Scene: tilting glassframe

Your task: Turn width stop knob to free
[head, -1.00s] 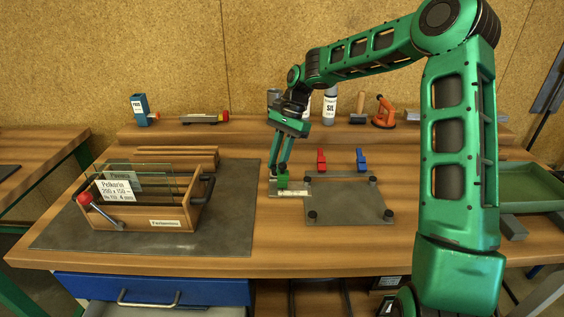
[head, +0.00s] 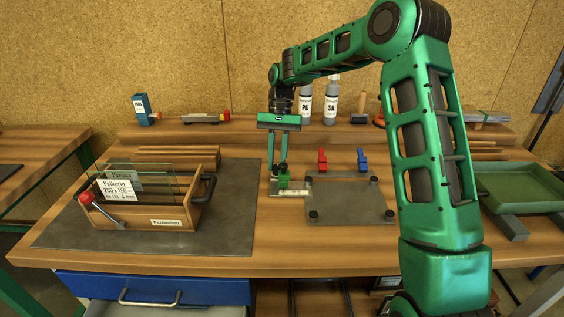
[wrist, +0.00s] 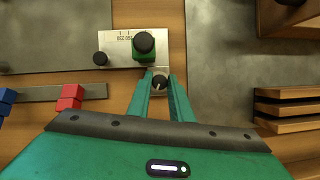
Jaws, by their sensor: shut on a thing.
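The width stop is a silver scale plate (wrist: 118,45) with a green block carrying a large black knob (wrist: 143,43). In the head view its green block (head: 284,184) sits left of the grey glass-support plate (head: 346,203). My gripper (wrist: 160,84) points down at the plate's far end, its fingers shut on a small round knob (wrist: 159,82) with a dark bar across its top. In the head view my gripper (head: 278,165) is just behind the green block, and the small knob is hidden there. I cannot read any free or locked marking.
A red clamp (head: 322,160) and a blue clamp (head: 361,160) stand on a bar right of my gripper. A wooden glass crate (head: 180,219) with a red-ended tool stands left on a dark mat (head: 235,225). Bottles (head: 331,106) stand on the back shelf.

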